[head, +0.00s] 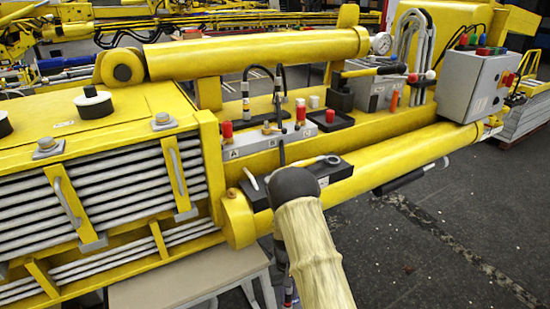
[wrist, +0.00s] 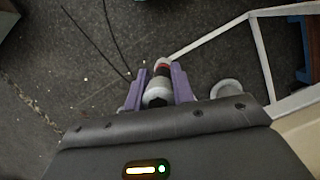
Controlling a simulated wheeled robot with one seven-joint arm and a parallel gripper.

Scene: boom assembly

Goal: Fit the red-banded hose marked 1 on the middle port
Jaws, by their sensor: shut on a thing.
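A black tray (head: 335,172) with small tools lies beside my wrist. Dark hoses (head: 280,85) stand behind the block. A grey control box (head: 475,82) is at the right, and a pale bench (head: 180,288) below. The floor at right is open.

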